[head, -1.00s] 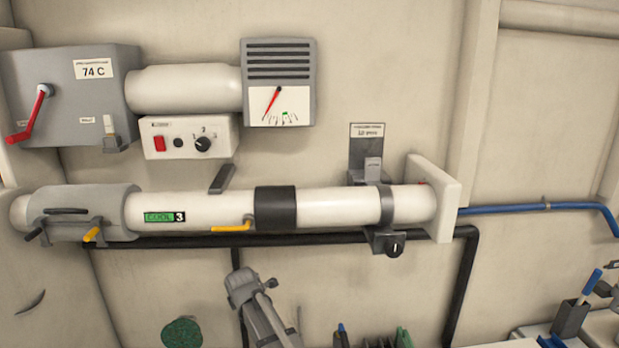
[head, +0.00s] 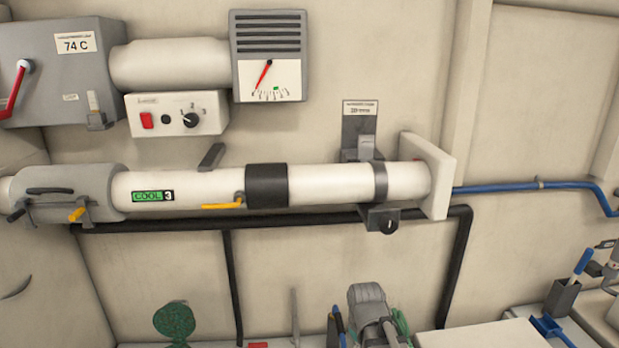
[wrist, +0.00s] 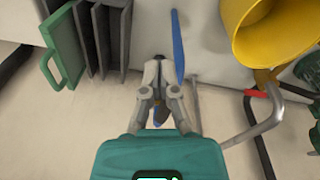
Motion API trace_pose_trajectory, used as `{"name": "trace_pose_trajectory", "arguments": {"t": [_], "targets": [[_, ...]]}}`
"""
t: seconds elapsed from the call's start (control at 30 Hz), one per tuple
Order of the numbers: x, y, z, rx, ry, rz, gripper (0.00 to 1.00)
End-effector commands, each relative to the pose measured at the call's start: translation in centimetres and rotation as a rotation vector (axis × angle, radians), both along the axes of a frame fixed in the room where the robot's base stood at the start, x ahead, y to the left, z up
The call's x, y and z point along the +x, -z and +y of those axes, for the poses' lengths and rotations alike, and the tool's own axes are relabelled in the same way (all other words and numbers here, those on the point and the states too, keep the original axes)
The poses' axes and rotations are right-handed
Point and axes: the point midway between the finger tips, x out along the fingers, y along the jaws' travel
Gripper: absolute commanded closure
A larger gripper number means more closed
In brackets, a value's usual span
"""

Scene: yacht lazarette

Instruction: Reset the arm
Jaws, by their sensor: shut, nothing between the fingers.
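My gripper (wrist: 161,62) shows in the wrist view, in the middle of the picture, with its grey fingers together and nothing held. A slim blue-handled thing (wrist: 178,48) stands just beyond its tips on the right; I cannot tell if they touch. In the head view, a grey part of my arm (head: 368,303) shows low in the middle, below the white pipe (head: 335,185). The fingers cannot be made out there.
The wrist view shows a green frame (wrist: 62,55) and dark upright plates (wrist: 100,35) at left, a yellow funnel-like thing (wrist: 270,30) and a bent metal tube (wrist: 255,125) at right. In the head view, a black pipe (head: 300,217) runs under the white one.

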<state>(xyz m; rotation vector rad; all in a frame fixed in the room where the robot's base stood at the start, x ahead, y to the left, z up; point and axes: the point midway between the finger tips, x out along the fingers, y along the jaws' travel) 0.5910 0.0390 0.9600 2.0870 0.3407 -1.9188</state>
Motion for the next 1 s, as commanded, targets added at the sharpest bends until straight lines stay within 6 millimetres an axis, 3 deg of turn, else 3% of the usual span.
{"name": "trace_pose_trajectory", "arguments": {"t": [0.03, 0.1, 0.3, 1.0], "targets": [[-1.6, 0.3, -1.2, 0.009, 0.082, 0.018, 1.00], [-3.0, 0.5, -2.4, 0.019, 0.182, 0.040, 1.00], [-5.1, 0.7, -3.7, 0.032, 0.347, 0.078, 1.00], [-5.3, 0.7, -3.9, 0.034, 0.371, 0.084, 1.00]]}}
